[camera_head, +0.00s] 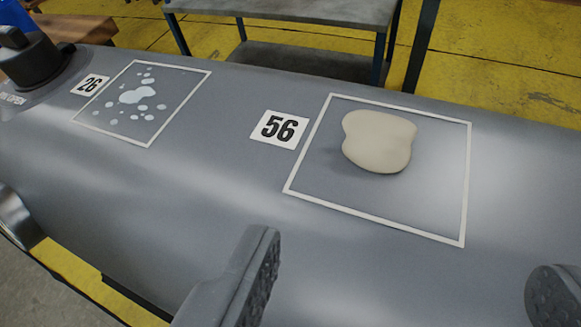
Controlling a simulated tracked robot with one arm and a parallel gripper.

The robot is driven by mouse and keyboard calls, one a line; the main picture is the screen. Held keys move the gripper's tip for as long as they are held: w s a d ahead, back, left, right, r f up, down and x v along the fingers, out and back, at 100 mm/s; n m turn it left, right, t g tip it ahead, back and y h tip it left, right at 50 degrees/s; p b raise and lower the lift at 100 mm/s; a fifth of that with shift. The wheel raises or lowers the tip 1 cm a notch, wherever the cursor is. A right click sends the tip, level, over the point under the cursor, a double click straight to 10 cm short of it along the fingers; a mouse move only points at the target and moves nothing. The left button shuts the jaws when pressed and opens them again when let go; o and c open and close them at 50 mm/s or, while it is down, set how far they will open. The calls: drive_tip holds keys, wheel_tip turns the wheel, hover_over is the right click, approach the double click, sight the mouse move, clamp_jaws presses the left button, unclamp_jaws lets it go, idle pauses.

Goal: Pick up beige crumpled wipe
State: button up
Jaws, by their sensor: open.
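The beige wipe (379,141) is a smooth-looking, rounded lump with a notch in its side. It lies on the grey inflatable tube inside a white square outline (376,226), right of centre. My gripper (408,256) is open and empty, with its two dark fingers wide apart at the bottom of the view. The wipe is farther off than the fingertips, beyond the gap between them and not touched.
A label 56 (280,129) sits left of the outline. A second outline with white spots (138,95) and a label 26 (91,85) lies farther left. A black valve (30,57) rises at the upper left. A grey metal table (300,12) stands behind.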

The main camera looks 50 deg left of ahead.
sight(381, 141)
drive_tip(key=b+x, duration=0.2)
drive_tip(key=x, duration=1.1)
drive_tip(key=shift+w+a+f, duration=0.1)
drive_tip(key=shift+f, duration=0.1)
drive_tip(key=c, duration=1)
